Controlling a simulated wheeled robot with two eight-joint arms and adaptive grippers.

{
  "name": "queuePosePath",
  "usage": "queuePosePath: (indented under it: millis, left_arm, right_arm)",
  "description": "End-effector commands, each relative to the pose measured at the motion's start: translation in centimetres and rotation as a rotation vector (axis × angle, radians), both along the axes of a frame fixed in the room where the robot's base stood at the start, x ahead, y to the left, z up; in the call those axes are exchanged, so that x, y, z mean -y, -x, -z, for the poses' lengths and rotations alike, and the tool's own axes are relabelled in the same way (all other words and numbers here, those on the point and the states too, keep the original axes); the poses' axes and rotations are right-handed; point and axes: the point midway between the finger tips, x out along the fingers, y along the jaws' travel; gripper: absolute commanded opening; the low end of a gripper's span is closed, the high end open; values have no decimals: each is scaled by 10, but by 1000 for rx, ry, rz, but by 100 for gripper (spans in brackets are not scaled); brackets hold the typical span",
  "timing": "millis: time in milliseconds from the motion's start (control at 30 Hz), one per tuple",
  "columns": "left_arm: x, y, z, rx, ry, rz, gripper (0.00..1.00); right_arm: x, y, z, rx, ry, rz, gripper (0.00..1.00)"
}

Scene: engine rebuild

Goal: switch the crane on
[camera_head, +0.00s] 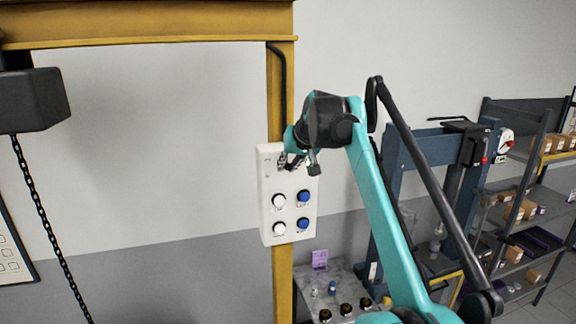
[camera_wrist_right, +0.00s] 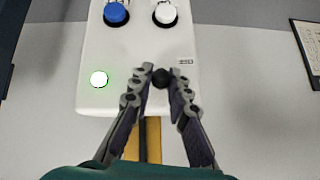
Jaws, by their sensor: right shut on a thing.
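The white control box (camera_head: 267,195) is fixed to the yellow crane post (camera_head: 284,285), with two white and two blue buttons on its face. My right gripper (camera_head: 288,163) reaches its upper part and hides some of it. In the right wrist view, which shows the box upside down, the gripper (camera_wrist_right: 161,75) has its fingertips closed in on both sides of a small black knob (camera_wrist_right: 163,78). A round lamp (camera_wrist_right: 99,79) beside it glows white with a green halo. The crane's dark hoist (camera_head: 35,100) hangs at the left with a chain (camera_head: 43,205). My left gripper is out of view.
A small table (camera_head: 343,272) with several small parts and a purple sign stands below and right of the box. A blue press frame (camera_head: 392,200) and shelves with boxes (camera_head: 525,230) are at the right.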

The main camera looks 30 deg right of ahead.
Motion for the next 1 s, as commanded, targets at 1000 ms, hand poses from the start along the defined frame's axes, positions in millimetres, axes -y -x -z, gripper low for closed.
queuePosePath:
  millis: [1000]
  left_arm:
    - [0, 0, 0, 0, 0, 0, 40]
  right_arm:
    - [-6, 57, -62, 3, 0, 2, 37]
